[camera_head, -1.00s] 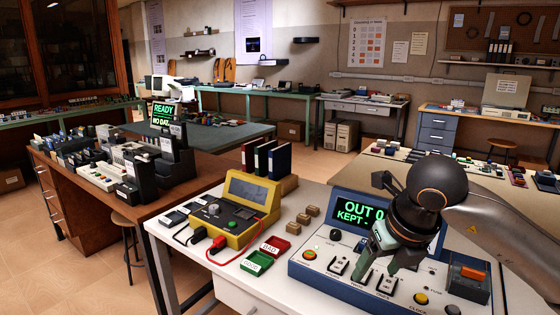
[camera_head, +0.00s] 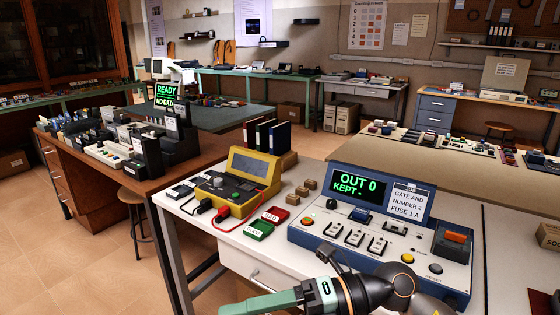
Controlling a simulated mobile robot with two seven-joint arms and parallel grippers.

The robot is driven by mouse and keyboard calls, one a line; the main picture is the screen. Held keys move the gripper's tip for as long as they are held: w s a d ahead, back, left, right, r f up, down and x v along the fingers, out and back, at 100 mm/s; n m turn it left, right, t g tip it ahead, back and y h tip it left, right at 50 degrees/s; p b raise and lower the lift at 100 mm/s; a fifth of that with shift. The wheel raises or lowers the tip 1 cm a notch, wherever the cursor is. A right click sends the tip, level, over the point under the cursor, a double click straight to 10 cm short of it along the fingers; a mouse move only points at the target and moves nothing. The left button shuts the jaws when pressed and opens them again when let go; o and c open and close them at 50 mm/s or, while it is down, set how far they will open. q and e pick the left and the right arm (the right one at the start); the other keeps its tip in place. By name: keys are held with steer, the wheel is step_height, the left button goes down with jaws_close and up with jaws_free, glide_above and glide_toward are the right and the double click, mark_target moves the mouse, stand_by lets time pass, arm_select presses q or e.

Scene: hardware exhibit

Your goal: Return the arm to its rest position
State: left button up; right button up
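My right arm comes in at the bottom right, with its gripper (camera_head: 255,303) low in front of the white bench's front edge, pointing left. Its green fingers are seen side-on and partly cut off by the frame's bottom edge, so their gap cannot be judged; no held object shows. My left gripper is not in view. The blue-edged console (camera_head: 385,228) stands on the bench, clear of the gripper; its display (camera_head: 358,187) reads "OUT 0" and "KEPT -". A card (camera_head: 407,203) beside it reads "GATE AND NUMBER 2 FUSE 1 A".
A yellow meter (camera_head: 240,188) with red and black leads stands left of the console. A red tray (camera_head: 275,214) and a green tray (camera_head: 258,230) lie before it, with small brown blocks (camera_head: 301,191) nearby. Open floor (camera_head: 95,255) lies left of the bench.

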steer(key=w+d+m+t+y, duration=0.4)
steer(key=w+m+t, duration=0.2)
steer(key=m+t, duration=0.9)
steer(key=w+d+f+m+t+h, duration=0.2)
steer(key=d+f+m+t+h, duration=0.45)
steer(key=f+m+h, duration=0.7)
steer(key=s+d+f+m+g+h, duration=0.2)
steer(key=s+d+f+m+g, duration=0.25)
steer(key=s+f, duration=0.5)
steer(key=s+d+f+m+g+h, duration=0.3)
steer(key=s+f+g, duration=0.35)
steer(key=f, duration=0.65)
arm_select(q)
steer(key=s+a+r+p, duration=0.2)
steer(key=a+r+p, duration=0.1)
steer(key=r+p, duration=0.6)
steer(key=p, duration=0.4)
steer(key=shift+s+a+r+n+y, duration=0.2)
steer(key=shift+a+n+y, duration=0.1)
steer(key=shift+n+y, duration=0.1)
arm_select(e)
steer(key=d+r+m+t, duration=0.1)
steer(key=d+r, duration=0.2)
steer(key=r, duration=0.7)
steer(key=shift+s+d+r+y, duration=0.15)
steer(key=shift+s+r+y, duration=0.1)
steer(key=shift+y, duration=0.1)
